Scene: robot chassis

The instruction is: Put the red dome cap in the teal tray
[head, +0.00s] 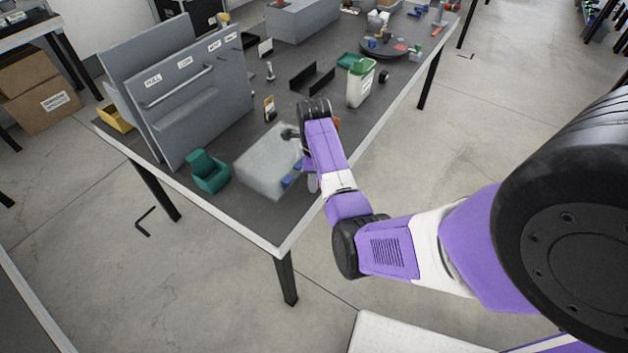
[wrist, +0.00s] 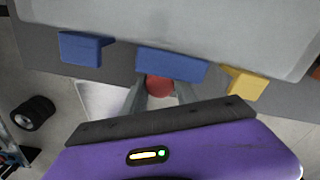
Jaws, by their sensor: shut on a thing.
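The red dome cap (wrist: 160,86) shows in the wrist view as a rounded red shape between the two fingers of my gripper (wrist: 159,92). My gripper is shut on it, near a blue piece at the edge of a grey block. In the head view my arm hides the cap and most of the fingers. A small, flat teal tray (head: 349,60) lies farther back on the table, behind a white bin with green on it. A dark teal-green holder (head: 207,171) stands at the near left, apart from my gripper.
A large pale grey block (head: 262,163) is beside my gripper. Blue pieces (wrist: 172,64) and a yellow piece (wrist: 242,83) line its edge. The white bin (head: 361,86), a black channel (head: 311,79) and a grey panel stand (head: 190,95) rise from the table.

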